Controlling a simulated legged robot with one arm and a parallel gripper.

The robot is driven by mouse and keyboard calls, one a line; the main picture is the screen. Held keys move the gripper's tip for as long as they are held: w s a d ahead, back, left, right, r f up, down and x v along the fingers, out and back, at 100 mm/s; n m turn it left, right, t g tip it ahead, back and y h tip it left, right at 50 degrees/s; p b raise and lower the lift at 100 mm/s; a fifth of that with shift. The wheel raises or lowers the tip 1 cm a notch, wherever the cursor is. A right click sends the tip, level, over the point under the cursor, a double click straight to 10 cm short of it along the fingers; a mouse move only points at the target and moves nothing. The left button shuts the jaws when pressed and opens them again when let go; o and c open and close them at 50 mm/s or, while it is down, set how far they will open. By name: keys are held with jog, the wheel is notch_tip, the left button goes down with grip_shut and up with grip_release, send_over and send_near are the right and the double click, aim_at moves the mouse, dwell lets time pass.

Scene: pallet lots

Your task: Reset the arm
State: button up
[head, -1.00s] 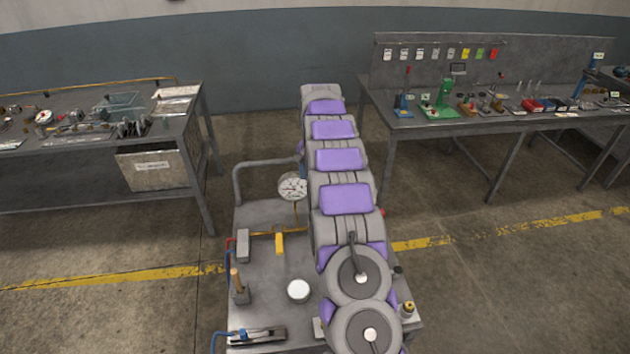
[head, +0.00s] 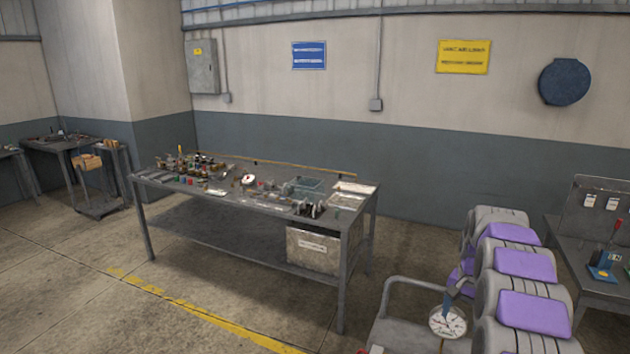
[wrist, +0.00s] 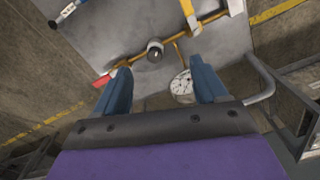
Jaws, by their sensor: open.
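My arm, with grey segments and purple pads, shows at the lower right of the head view, partly cut off by the frame edge. My gripper (wrist: 160,70) shows in the wrist view with its two blue fingers wide apart. Nothing is held between them. Beyond the fingers is a grey metal platform (wrist: 105,35) with a yellow pipe, a small dark round fitting (wrist: 155,50) and a white dial gauge (wrist: 181,87). The gauge also shows in the head view (head: 447,322), left of the arm.
A long workbench (head: 190,234) with several small parts and a labelled bin (head: 312,250) stands at the middle left. Another bench (head: 590,270) is at the right edge. A small cart (head: 104,208) stands far left. The floor at the front left is clear.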

jog(key=s+a+r+n+g, duration=0.1)
jog(key=s+a+r+n, duration=0.25)
jog(key=s+a, duration=0.6)
jog(key=s+a+r+n, duration=0.2)
jog(key=s+a+r, duration=0.2)
jog(key=s+a, duration=0.55)
jog(key=s+a+f+n, duration=0.1)
jog(key=s+a, duration=0.1)
jog(key=s, duration=1)
jog(key=s+a+f+n, duration=0.2)
jog(key=s, duration=0.9)
jog(key=shift+s+a+f+g, duration=0.25)
jog(key=shift+s+f+g, duration=0.05)
jog(key=shift+s, duration=0.05)
